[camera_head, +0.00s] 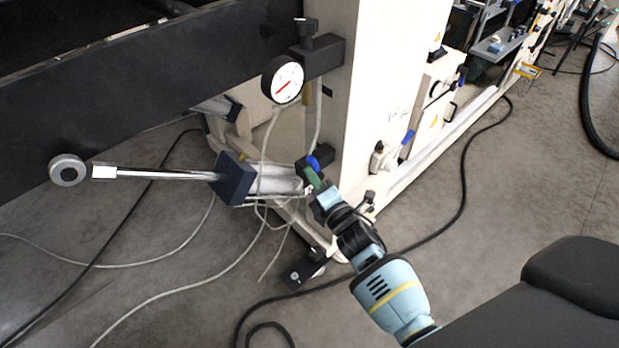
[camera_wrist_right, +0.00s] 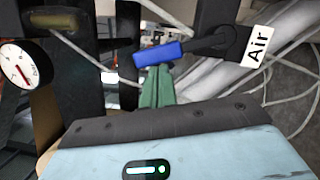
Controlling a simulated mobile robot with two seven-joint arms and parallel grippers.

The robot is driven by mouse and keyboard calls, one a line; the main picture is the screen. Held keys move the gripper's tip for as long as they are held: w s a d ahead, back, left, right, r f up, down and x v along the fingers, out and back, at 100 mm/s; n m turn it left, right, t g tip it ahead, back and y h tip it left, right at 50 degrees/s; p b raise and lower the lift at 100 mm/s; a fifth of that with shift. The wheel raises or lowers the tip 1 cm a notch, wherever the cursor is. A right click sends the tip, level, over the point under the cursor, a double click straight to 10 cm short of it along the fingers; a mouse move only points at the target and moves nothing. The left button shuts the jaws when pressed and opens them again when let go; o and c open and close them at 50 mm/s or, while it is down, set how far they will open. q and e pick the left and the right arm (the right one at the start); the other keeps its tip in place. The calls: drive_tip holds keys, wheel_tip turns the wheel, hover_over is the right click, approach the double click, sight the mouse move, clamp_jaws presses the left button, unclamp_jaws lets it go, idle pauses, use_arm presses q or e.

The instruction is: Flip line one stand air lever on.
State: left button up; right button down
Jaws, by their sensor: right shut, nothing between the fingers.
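The blue air lever (camera_head: 313,162) is on a dark valve block at the lower corner of the cream machine stand. In the right wrist view the blue lever handle (camera_wrist_right: 160,54) lies nearly level, left of its dark pivot and a white "Air" label (camera_wrist_right: 257,58). My right gripper (camera_head: 316,181) has its green fingers right at the lever. In the right wrist view the shut green fingertips (camera_wrist_right: 158,75) are just below the blue handle, with nothing between them. I cannot tell whether they touch it. My left gripper is not in view.
A round pressure gauge (camera_head: 283,80) is mounted above the lever. A chrome cylinder rod (camera_head: 165,174) sticks out to the left. Thin hoses hang around the valve, and a black cable (camera_head: 463,180) runs over the floor. A second blue-handled valve (camera_head: 407,138) is on the right.

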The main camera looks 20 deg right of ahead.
sight(317, 163)
drive_tip(key=shift+w+d+r+m+p, duration=0.2)
drive_tip(key=shift+d+r+m+p, duration=0.35)
drive_tip(key=shift+m, duration=0.25)
drive_tip(key=shift+w+d+r+m+g+p, duration=0.15)
drive_tip(key=shift+d+m+g+p, duration=0.2)
drive_tip(key=shift+m, duration=0.35)
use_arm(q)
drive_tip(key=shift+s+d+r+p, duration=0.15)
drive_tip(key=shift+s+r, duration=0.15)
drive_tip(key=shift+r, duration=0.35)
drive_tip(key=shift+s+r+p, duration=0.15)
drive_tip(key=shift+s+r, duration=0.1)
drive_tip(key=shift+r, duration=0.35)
use_arm(e)
drive_tip(key=shift+w+d+r, duration=0.1)
drive_tip(key=shift+d, duration=0.25)
